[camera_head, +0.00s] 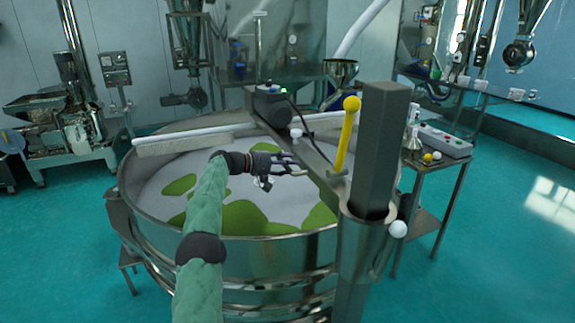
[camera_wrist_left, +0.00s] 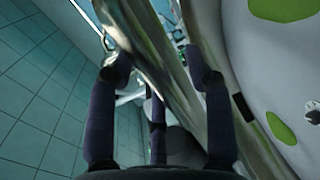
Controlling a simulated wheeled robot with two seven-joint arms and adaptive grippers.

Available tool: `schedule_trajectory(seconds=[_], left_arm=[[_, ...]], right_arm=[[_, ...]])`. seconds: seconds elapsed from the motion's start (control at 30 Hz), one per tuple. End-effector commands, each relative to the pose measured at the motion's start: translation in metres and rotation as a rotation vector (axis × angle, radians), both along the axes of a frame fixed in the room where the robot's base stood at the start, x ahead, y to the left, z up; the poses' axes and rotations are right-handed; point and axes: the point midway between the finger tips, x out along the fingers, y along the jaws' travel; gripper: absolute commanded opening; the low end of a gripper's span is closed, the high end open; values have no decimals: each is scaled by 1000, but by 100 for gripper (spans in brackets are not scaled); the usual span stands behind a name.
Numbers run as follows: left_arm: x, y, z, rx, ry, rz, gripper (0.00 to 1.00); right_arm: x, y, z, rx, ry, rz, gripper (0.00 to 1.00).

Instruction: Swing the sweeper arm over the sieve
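The round steel sieve (camera_head: 262,255) stands in the middle of the head view, with a pale surface carrying several green patches. The sweeper arm, a grey metal beam (camera_head: 318,165), runs from the square post (camera_head: 375,150) over the sieve's right part. A dark motor (camera_head: 272,106) sits at its far end, and a white knob (camera_head: 296,133) is on it. My left gripper (camera_head: 303,166) is over the sieve beside the beam. Its fingers are apart in the left wrist view (camera_wrist_left: 160,88), with metal surfaces beyond them; contact is unclear. My right gripper is out of view.
A yellow lever (camera_head: 346,138) rises beside the post. A small table with a control box (camera_head: 445,140) stands at right. Steel machines (camera_head: 75,130) stand at back left. The floor at right is clear.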

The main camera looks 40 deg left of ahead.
Motion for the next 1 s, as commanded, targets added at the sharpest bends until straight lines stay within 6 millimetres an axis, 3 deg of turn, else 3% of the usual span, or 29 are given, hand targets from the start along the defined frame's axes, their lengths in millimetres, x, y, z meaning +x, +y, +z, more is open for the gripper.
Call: schedule_trajectory(seconds=[0.37, 0.8, 1.0], left_arm=[[-9, 7, 3, 1, 1, 2, 51], [-76, 50, 19, 0, 1, 3, 51], [-94, 62, 23, 1, 1, 0, 51]], right_arm=[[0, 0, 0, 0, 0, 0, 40], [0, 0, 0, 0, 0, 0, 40], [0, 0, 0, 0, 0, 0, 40]])
